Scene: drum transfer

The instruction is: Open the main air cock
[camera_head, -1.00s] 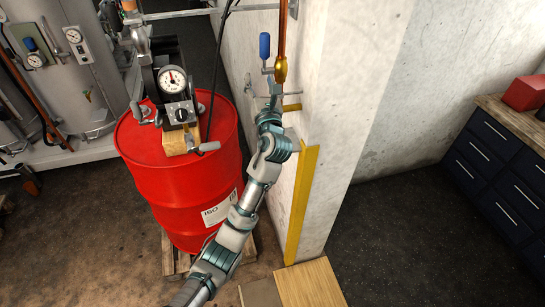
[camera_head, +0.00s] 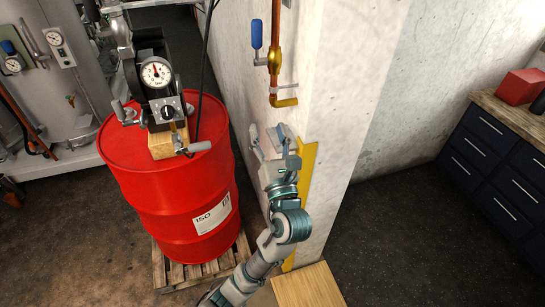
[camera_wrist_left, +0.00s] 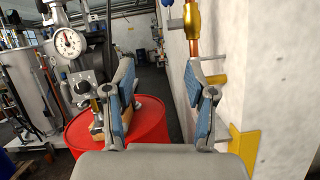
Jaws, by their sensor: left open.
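The air cock is a brass valve (camera_head: 274,60) on a copper pipe along the white wall. Its blue lever handle (camera_head: 257,33) stands upright, parallel to the pipe, left of the brass body. My left gripper (camera_head: 268,138) is open and empty. It is below the valve beside the wall, apart from the handle. In the left wrist view, the open fingers (camera_wrist_left: 158,80) frame the gap between drum and wall. The brass body (camera_wrist_left: 192,20) shows at the top there, with the handle's blue edge (camera_wrist_left: 166,3) cut off by the frame. My right gripper is not in view.
A red drum (camera_head: 168,195) on a wooden pallet (camera_head: 190,268) stands left of my arm, carrying a pump with a round gauge (camera_head: 156,73) and a hanging black hose. The wall corner and yellow strip (camera_head: 308,165) are close to the gripper. Dark drawers (camera_head: 495,160) stand far right.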

